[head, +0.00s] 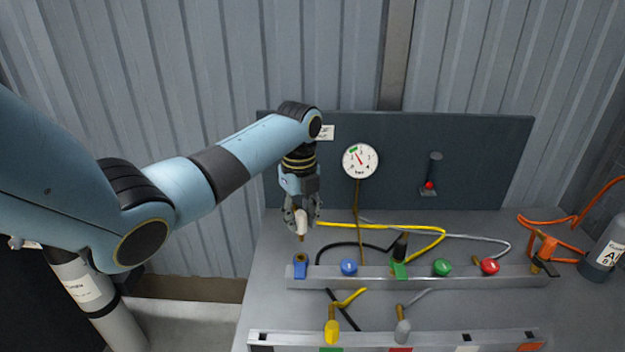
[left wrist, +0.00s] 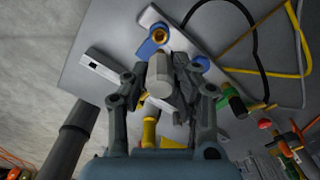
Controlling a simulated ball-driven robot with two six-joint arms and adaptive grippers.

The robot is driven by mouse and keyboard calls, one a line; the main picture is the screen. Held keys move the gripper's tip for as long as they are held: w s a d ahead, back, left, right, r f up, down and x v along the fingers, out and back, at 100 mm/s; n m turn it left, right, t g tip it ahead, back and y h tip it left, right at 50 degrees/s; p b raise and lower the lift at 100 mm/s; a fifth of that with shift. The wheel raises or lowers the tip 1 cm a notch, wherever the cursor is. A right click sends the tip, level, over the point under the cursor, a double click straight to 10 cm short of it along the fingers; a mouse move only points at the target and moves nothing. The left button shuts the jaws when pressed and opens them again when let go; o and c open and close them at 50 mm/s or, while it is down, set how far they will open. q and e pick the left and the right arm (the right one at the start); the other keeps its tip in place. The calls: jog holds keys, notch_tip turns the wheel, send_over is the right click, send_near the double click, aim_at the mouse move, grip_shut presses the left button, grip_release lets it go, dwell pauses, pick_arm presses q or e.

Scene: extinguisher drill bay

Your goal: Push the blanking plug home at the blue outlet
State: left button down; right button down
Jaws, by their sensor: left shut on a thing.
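My left gripper (head: 301,218) is shut on the blanking plug (head: 301,222), a white body with a brass tip pointing down. The plug hangs above the blue outlet (head: 300,266), with a small gap between tip and outlet. The outlet is a blue fitting at the left end of the grey rail (head: 420,277). In the left wrist view, the plug (left wrist: 158,82) sits between the fingers, its tip hidden. The blue outlet (left wrist: 150,47) with its brass ring (left wrist: 160,35) shows just beyond it. My right gripper is in neither view.
A blue knob (head: 348,267), a green knob (head: 442,267) and a red knob (head: 490,266) stand along the rail. Yellow (head: 425,232) and black hoses lie behind it. A gauge (head: 360,161) is on the dark back panel. A front rail (head: 430,340) holds yellow and grey connectors.

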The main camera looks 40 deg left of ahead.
aim_at(300, 232)
pick_arm(q)
jog(key=shift+a+r, duration=0.15)
jog(key=shift+r, duration=0.05)
jog(key=shift+s+f+b, duration=0.1)
jog(key=shift+f+b, duration=1.5)
jog(key=shift+b, duration=0.1)
jog(key=shift+f+b, duration=0.45)
jog(key=shift+b, duration=0.1)
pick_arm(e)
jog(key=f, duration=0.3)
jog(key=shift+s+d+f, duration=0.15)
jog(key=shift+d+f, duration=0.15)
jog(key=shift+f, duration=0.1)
pick_arm(q)
jog(key=shift+f, duration=0.15)
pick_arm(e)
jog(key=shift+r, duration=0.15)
pick_arm(q)
jog(key=shift+p, duration=0.5)
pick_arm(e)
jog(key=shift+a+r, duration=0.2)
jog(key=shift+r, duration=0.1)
pick_arm(q)
jog(key=shift+f, duration=0.2)
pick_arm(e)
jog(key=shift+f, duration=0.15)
